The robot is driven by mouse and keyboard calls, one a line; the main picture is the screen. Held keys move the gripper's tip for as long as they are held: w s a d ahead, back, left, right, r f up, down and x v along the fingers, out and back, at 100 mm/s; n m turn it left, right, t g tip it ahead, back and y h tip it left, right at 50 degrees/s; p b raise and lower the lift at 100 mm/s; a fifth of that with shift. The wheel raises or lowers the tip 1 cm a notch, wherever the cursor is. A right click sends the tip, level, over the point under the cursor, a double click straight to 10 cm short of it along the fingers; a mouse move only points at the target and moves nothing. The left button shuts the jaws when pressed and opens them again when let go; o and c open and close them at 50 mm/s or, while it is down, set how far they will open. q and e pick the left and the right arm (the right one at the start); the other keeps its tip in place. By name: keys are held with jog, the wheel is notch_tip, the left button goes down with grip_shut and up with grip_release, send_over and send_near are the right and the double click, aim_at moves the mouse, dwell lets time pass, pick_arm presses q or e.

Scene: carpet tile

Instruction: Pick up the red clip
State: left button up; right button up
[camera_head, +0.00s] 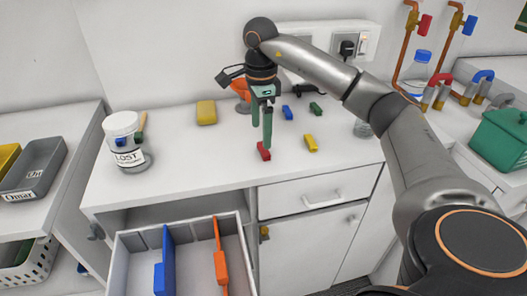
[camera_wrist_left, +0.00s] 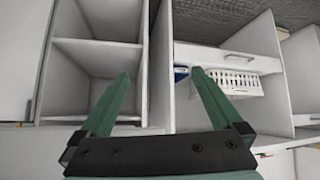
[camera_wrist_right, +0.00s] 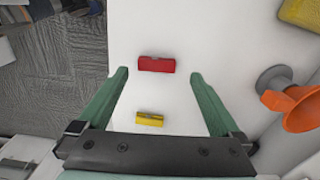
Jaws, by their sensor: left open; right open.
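The red clip (camera_head: 264,151) lies on the white counter (camera_head: 190,165) near its front edge. In the right wrist view the red clip (camera_wrist_right: 156,64) lies just beyond the fingertips, between their lines. My right gripper (camera_head: 262,130) is open and empty, pointing down above the counter, with a fingertip overlapping the red clip in the head view. It also shows in the right wrist view (camera_wrist_right: 158,75). My left gripper (camera_wrist_left: 162,75) is open and empty, facing white shelving; it is not seen in the head view.
A yellow clip (camera_head: 311,143), a blue clip (camera_head: 287,112) and a green clip (camera_head: 316,108) lie nearby. Behind stand a yellow block (camera_head: 206,112) and an orange funnel-like object (camera_head: 241,88). A jar marked LOST (camera_head: 126,142) stands left. An open drawer (camera_head: 190,228) juts out below.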

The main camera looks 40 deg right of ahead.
aim_at(262, 149)
jog(key=f, duration=0.4)
jog(key=shift+s, duration=0.3)
jog(key=shift+f, duration=0.55)
jog(key=shift+c, duration=0.4)
jog(key=c, duration=1.2)
jog(key=shift+o, duration=0.2)
jog(key=shift+r, duration=0.1)
